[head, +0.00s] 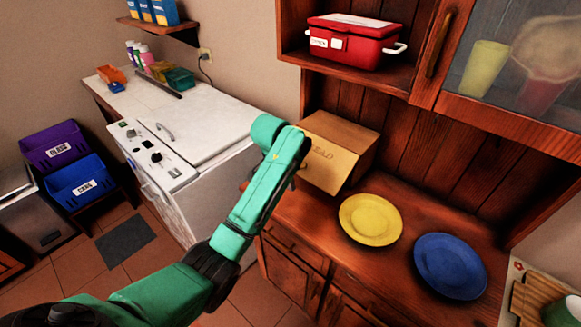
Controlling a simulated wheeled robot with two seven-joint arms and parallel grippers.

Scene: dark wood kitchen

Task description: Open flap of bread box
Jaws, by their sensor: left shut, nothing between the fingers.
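The bread box (345,155) is a wooden box on the brown cabinet's counter, against its back panel. Its light front face with dark lettering is turned toward me and looks closed; the left part is hidden behind my arm. My left arm, green, reaches up from the lower left to the box's left side. My left gripper (298,167) is at the front left of the box, mostly hidden by its own wrist, and shut with nothing in it. I cannot tell whether it touches the box. My right gripper is out of view.
A yellow plate (370,219) and a blue plate (450,266) lie on the counter in front and to the right. A red container (350,43) sits on the shelf above. A white chest appliance (185,130) stands left of the cabinet. Blue and purple bins are farther left.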

